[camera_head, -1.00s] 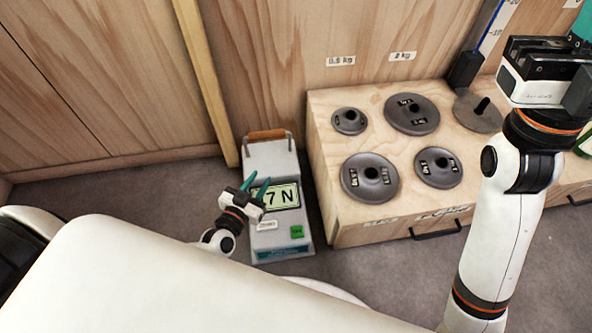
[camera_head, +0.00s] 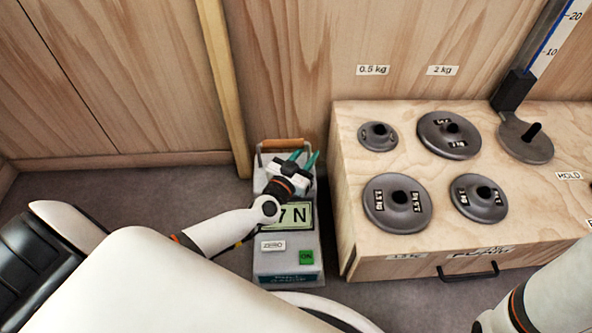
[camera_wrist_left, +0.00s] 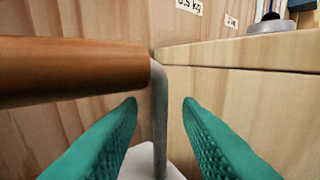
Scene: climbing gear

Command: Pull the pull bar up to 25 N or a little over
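The pull bar (camera_head: 283,144) is a brown wooden handle on a grey metal frame at the far end of the pull gauge (camera_head: 290,262). The gauge stands on the floor left of the wooden box. Its display (camera_head: 299,214) shows "7 N", and my left wrist covers part of it. My left gripper (camera_head: 302,158) is open, its green fingers just short of the bar's right end. In the left wrist view the bar (camera_wrist_left: 75,70) is at the left, above the fingers. The metal side post (camera_wrist_left: 159,120) shows between the open fingers (camera_wrist_left: 160,102), and nothing is gripped. My right gripper is out of view.
The wooden box (camera_head: 400,262) close to the right of the gauge bears several grey disc weights (camera_head: 397,203) and a hanging scale's plate (camera_head: 525,142). A wooden post (camera_head: 222,90) and wall panels stand behind. Open floor lies to the left.

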